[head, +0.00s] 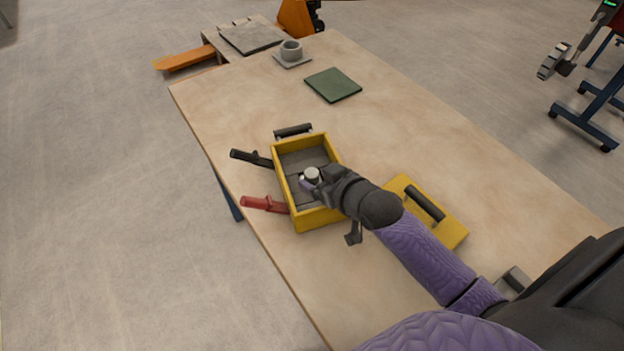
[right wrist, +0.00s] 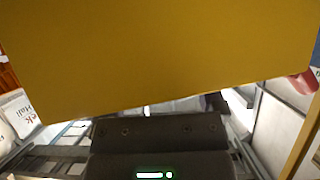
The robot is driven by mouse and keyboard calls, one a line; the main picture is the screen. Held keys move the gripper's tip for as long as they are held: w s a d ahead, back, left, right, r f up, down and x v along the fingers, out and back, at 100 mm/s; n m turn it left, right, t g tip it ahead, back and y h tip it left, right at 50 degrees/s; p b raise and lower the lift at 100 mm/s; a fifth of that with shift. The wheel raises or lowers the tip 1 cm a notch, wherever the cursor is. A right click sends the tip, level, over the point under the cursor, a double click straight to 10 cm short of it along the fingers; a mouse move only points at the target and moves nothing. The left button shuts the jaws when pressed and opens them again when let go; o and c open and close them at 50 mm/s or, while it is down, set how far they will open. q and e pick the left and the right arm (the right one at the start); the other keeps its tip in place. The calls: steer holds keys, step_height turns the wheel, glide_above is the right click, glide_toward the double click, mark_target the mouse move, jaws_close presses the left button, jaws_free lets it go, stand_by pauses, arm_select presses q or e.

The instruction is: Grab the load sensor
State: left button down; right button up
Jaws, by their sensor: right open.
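A small round pale-grey piece (head: 312,174), which looks like the load sensor, is inside an open yellow box (head: 319,219) on the table. My right gripper (head: 314,186) is open and reaches over the box's right side, its fingertips close beside the pale piece. I cannot tell whether they touch it. The gripper and wrist hide part of the box's interior and right wall. In the right wrist view a flat yellow surface (right wrist: 160,50) fills the top, very near the camera, and hides the fingertips and the piece. My left gripper is not in view.
A black-handled yellow lid (head: 451,232) lies right of the box. A red-handled tool (head: 264,204) and a black-handled one (head: 250,157) stick out at the box's left. A green pad (head: 333,85) and a grey cup (head: 291,50) are farther back. The middle of the table (head: 410,140) is clear.

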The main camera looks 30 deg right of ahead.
mark_target(313, 173)
steer(key=b+x, duration=0.1)
steer(key=x, duration=0.2)
steer(key=shift+f, duration=0.25)
steer(key=shift+r, duration=0.1)
jaws_close()
